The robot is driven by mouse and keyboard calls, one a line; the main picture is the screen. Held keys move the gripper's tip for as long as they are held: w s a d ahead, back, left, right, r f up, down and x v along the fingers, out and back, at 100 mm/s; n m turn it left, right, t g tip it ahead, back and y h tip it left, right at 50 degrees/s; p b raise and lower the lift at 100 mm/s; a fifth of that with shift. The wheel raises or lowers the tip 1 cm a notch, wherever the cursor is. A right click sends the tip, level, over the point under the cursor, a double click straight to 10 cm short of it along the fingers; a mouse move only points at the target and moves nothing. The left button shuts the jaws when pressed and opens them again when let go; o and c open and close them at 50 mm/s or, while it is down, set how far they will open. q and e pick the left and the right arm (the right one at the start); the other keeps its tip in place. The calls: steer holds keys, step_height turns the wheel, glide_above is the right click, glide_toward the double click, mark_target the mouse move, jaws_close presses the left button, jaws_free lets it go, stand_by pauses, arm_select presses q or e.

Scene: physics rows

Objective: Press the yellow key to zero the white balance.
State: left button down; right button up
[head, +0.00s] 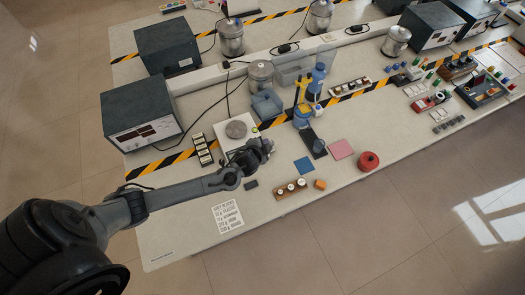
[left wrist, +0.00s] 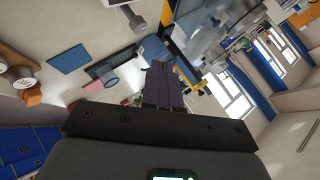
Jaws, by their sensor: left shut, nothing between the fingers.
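The white balance (head: 221,138) stands on the bench near its middle, with a round grey pan (head: 236,129) on top. A small yellowish spot (head: 254,129) shows at its right edge; it may be the yellow key, but it is too small to be sure. My left gripper (head: 266,145) is at the balance's front right corner and hides part of that corner. Whether it touches the balance I cannot tell. In the left wrist view its fingers (left wrist: 163,86) are together and empty. My right gripper is not in view.
Beside my left gripper are a blue pad (head: 304,166), a pink pad (head: 341,149) and a wooden block with weights (head: 290,189). A red round pot (head: 368,161) stands near the front edge. A blue bottle (head: 318,80) stands behind. A printed sheet (head: 227,216) lies in front.

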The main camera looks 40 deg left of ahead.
arm_select(q)
steer(key=f+b, duration=0.4)
steer(key=a+f+b, duration=0.1)
steer(key=f+b, duration=0.1)
steer(key=shift+w+f, duration=0.2)
steer(key=shift+w, duration=0.05)
steer(key=shift+w+a+f+b, duration=0.1)
steer(key=shift+a+f+b, duration=0.05)
steer(key=shift+f+b, duration=0.35)
steer(key=shift+w+a+f+b, duration=0.1)
steer(key=shift+f+b, duration=0.35)
steer(key=shift+f, duration=0.05)
steer(key=shift+s, duration=0.1)
stand_by(0.5)
steer(key=shift+f, duration=0.2)
stand_by(0.5)
steer(key=shift+f, duration=0.15)
steer(key=shift+a+f, duration=0.1)
steer(key=shift+f, duration=0.05)
